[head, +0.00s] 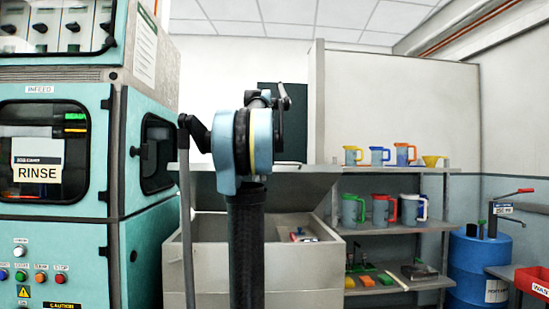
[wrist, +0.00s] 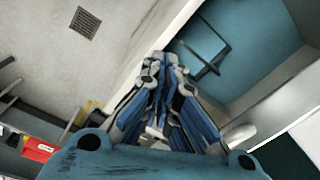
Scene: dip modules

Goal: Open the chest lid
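The chest (head: 315,268) is a pale grey box standing behind my arm in the head view. Its lid (head: 300,186) is raised at a tilt, with a gap between it and the box, so part of the inside shows. A small red and blue item (head: 301,235) shows in the opening. My arm hides the middle of the chest and lid. In the wrist view my gripper (wrist: 165,65) has its blue and grey fingers drawn together at the tips, and I see nothing held between them. Whether it touches the lid cannot be told.
A teal rinse machine (head: 60,190) stands close on the left. Shelves (head: 390,228) with jugs and small items stand right of the chest. A blue drum (head: 478,265) and a red bin (head: 533,280) are at the far right.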

